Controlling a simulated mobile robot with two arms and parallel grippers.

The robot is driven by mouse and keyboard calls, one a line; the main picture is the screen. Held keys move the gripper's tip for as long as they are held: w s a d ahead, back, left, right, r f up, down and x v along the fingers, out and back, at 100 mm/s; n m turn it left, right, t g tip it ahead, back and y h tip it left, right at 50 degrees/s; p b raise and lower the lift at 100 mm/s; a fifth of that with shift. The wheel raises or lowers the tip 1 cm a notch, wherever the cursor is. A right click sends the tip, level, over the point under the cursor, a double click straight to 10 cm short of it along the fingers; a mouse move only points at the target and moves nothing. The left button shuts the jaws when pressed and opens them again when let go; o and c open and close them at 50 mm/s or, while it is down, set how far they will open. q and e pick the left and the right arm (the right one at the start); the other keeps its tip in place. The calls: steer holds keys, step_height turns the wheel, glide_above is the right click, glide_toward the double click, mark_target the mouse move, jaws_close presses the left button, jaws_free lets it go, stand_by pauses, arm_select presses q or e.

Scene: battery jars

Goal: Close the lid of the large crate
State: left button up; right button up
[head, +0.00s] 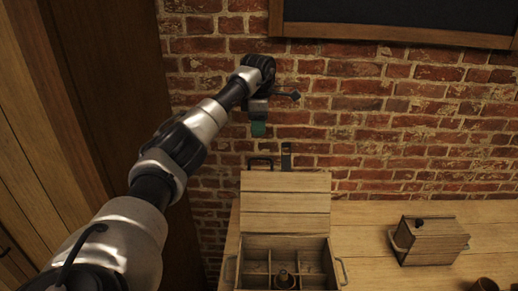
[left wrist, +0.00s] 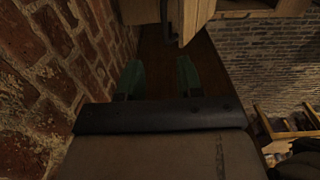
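The large crate (head: 240,270) stands on the wooden table with its plank lid (head: 285,203) raised open at the back. A dark handle (head: 260,160) sticks up at the lid's top edge. Dividers split the inside into compartments, and a dark jar-like thing (head: 284,279) stands in the middle one; the front is cut off. My left gripper (head: 258,129) is above the lid's top edge, near the brick wall. In the left wrist view, its green fingertips (left wrist: 158,76) are apart with nothing between them, and wood, probably the lid (left wrist: 196,18), shows beyond them. My right gripper is out of view.
A smaller wooden box (head: 432,242) with a lid and side handle stands right on the table (head: 365,225). A round brown thing (head: 483,285) is at the lower right edge. The brick wall (head: 400,120) is close behind.

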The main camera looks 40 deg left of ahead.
mark_target(259, 158)
arm_select(q)
steer(key=f+p, duration=0.1)
steer(key=f, duration=0.3)
steer(key=f+p, duration=0.1)
steer(key=f, duration=0.3)
steer(key=shift+s+d+f, duration=0.15)
steer(key=shift+s, duration=0.05)
steer(key=shift+f+p, duration=0.35)
steer(key=shift+f, duration=0.15)
steer(key=shift+d, duration=0.1)
steer(key=c, duration=0.6)
jaws_close()
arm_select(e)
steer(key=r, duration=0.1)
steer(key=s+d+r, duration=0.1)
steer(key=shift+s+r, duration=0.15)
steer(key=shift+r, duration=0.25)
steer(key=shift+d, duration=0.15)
